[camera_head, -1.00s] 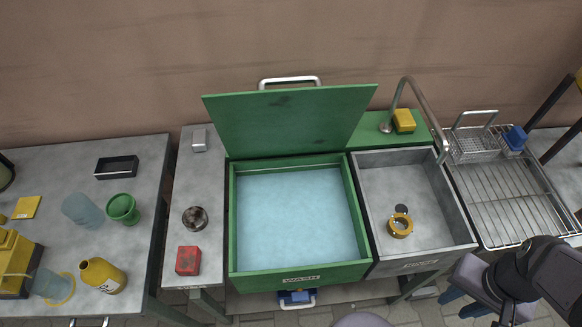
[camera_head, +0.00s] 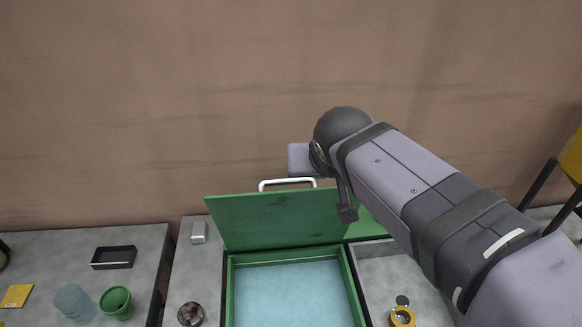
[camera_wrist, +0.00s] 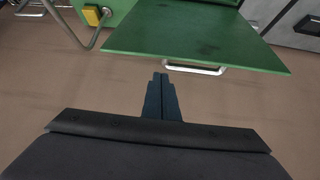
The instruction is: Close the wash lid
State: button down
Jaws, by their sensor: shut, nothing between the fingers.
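The green wash lid (camera_head: 270,218) stands open, tilted up at the back of the wash basin (camera_head: 234,290), which holds pale blue water. A metal handle (camera_head: 287,182) sits on the lid's top edge. In the wrist view the lid (camera_wrist: 200,38) and its handle (camera_wrist: 194,68) show at the upper right. My gripper (camera_wrist: 161,76) is shut and empty, with its fingertips a little apart from the handle in that view. In the head view my arm reaches over the right part of the lid and hides it; the fingers are not clear there.
A grey sink with a brass ring (camera_head: 402,317) is at the right. A yellow block (camera_wrist: 91,15) and a bent metal tap (camera_wrist: 70,30) show in the wrist view. A side table at left holds a black tray (camera_head: 114,257), a green cup (camera_head: 117,302) and a clear cup (camera_head: 75,302).

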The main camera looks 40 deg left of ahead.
jog(key=s+a+r+y, duration=0.2)
jog(key=a+r, duration=0.2)
jog(key=a, duration=0.1)
jog(key=shift+n, duration=0.3)
jog(key=w+a+f+p, duration=0.1)
jog(key=f, duration=0.1)
jog(key=w+a+f+p, duration=0.1)
jog(key=f, duration=0.2)
jog(key=w+a+f+p, duration=0.1)
jog(key=f+p, duration=0.1)
jog(key=shift+a+f, duration=0.25)
jog(key=shift+f, duration=0.05)
jog(key=shift+s+d+f, duration=0.3)
jog(key=shift+f, duration=0.05)
